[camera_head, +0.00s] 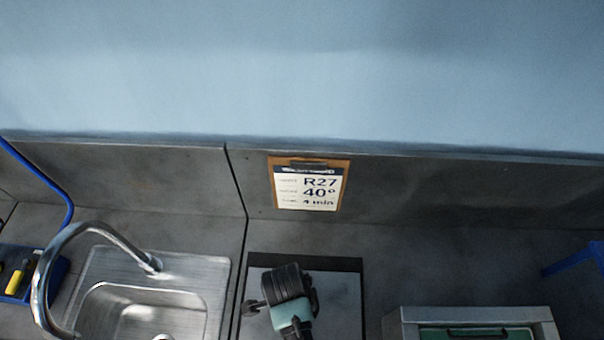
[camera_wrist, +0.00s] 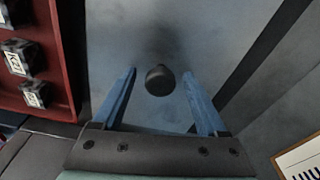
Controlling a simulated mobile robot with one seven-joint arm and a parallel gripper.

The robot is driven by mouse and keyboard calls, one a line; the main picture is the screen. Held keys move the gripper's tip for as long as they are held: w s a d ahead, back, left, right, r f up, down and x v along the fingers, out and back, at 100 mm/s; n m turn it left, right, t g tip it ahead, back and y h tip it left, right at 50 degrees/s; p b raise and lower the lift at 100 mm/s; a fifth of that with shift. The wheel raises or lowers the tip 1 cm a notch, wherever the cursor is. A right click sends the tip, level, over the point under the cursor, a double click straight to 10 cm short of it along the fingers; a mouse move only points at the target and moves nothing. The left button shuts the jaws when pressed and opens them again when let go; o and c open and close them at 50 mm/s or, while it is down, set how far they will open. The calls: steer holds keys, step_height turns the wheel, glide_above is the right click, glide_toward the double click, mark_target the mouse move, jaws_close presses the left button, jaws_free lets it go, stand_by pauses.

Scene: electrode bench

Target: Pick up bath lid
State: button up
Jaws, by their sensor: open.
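The bath lid (camera_wrist: 205,35) is a flat grey plate below my gripper in the wrist view. A dark round knob (camera_wrist: 159,82) stands on it. My gripper (camera_wrist: 160,73) is open, with one blue finger on each side of the knob. Clear gaps show between both fingers and the knob, so nothing is held. The height of the fingertips against the knob is hard to judge. In the head view my wrist covers part of a dark-edged grey panel (camera_head: 342,295), and the knob and fingers are hidden there.
A red rack (camera_wrist: 62,60) with several labelled blocks stands close on the left in the wrist view. In the head view a steel sink (camera_head: 150,295) with a curved tap (camera_head: 90,228) is left, a clipboard (camera_head: 310,185) leans behind, and a grey box (camera_head: 475,318) is right.

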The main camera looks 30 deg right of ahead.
jaws_close()
stand_by(0.3)
steer(key=shift+r, duration=0.15)
step_height(320, 180, up, 13)
steer(key=p, duration=1.1)
steer(key=shift+r, duration=0.2)
stand_by(0.4)
